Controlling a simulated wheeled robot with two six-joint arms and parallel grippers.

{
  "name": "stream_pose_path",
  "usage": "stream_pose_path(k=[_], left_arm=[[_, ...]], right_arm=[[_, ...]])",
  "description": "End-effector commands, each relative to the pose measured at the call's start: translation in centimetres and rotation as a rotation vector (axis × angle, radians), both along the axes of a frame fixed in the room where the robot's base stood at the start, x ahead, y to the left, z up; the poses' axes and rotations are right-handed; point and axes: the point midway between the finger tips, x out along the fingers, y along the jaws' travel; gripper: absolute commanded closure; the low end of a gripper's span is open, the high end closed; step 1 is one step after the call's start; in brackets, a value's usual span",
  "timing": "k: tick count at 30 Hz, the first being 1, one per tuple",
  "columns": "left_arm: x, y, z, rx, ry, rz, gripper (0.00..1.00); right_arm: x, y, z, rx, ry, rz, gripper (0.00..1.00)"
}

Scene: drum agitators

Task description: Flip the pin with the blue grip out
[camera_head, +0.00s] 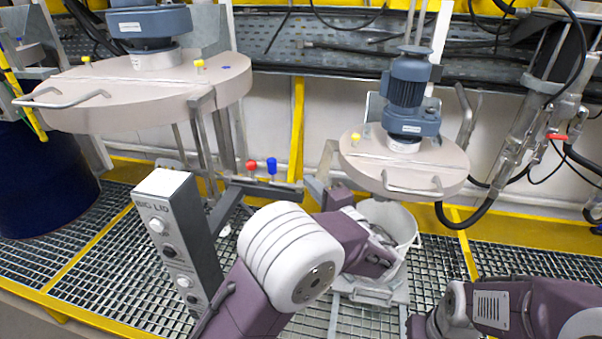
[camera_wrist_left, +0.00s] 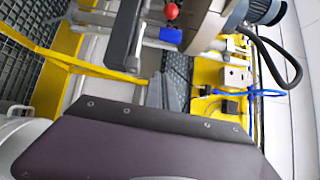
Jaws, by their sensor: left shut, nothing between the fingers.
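The pin with the blue grip (camera_head: 271,167) stands upright on a dark bracket below the left lid in the head view. A red grip (camera_head: 251,165) stands just left of it.
A control box marked BIG LID (camera_head: 180,240) stands left of my left arm. The large lid (camera_head: 140,90) is above left; the smaller lid (camera_head: 400,165) with its motor is right, above a white bucket (camera_head: 398,220). Yellow rails and grating lie around.

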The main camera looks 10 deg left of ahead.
Motion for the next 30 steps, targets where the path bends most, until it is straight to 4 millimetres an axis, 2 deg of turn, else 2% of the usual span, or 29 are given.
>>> stream_pose_path(k=[3,7,22,24,26,29,30], left_arm=[[-1.4,-1.4,0.0,0.001,0.001,-0.004,1.0],[-2.2,-2.0,0.0,0.001,0.001,-0.002,1.0],[-2.5,-2.1,-0.2,-0.001,0.004,0.002,1.0],[-2.7,-0.9,-0.9,-0.014,0.041,0.029,1.0],[-3.5,1.4,-2.5,-0.045,0.124,0.086,1.0],[-6.9,7.0,-7.3,-0.172,0.352,0.237,1.0],[-9.2,8.9,-9.6,-0.254,0.455,0.303,1.0]], right_arm=[[0.0,0.0,0.3,0.0,0.0,0.0,1.0],[0.0,0.0,0.4,0.0,0.0,0.0,1.0],[0.0,0.0,0.4,0.0,0.0,0.0,1.0],[0.0,0.0,0.4,0.0,0.0,0.0,1.0],[0.0,0.0,0.4,0.0,0.0,0.0,1.0],[0.0,0.0,0.4,0.0,0.0,0.0,1.0],[0.0,0.0,0.4,0.0,0.0,0.0,1.0]])
